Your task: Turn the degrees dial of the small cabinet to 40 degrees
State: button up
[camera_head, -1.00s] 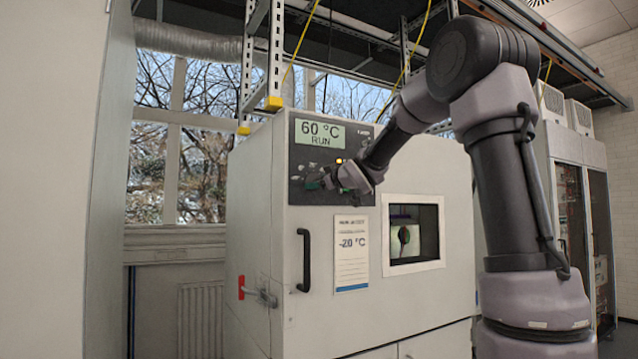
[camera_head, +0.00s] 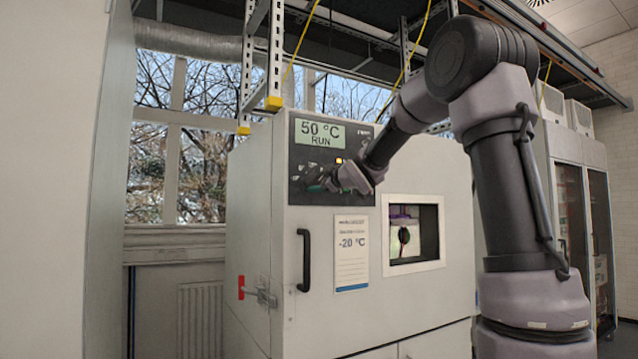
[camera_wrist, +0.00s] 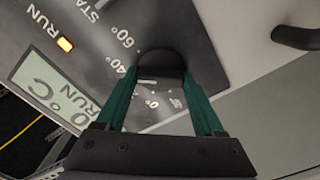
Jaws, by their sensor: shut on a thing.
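The small cabinet (camera_head: 255,290) is a pale box with a dark control panel (camera_head: 299,158) at its upper front. Its display (camera_head: 319,134) reads 50 °C RUN. In the wrist view the black degrees dial (camera_wrist: 160,65) sits among white marks, with 60° and 40° readable at its left and a 0 below it. My gripper (camera_head: 324,181) is at the panel, shut on the dial, with one green finger on each side in the wrist view (camera_wrist: 160,88). The dial's pointer cannot be made out clearly. In the head view my gripper hides the dial.
The cabinet has a black door handle (camera_head: 304,260), a red-tipped latch (camera_head: 241,287), a small window (camera_head: 412,233) and a paper sign (camera_head: 351,253) reading -20 °C. An amber lamp (camera_wrist: 65,44) glows beside RUN. Metal racking stands overhead.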

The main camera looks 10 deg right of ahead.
jog(key=o, duration=1.4)
jog(key=v, duration=1)
jog(key=shift+s+d, duration=0.15)
jog(key=shift+s, duration=0.25)
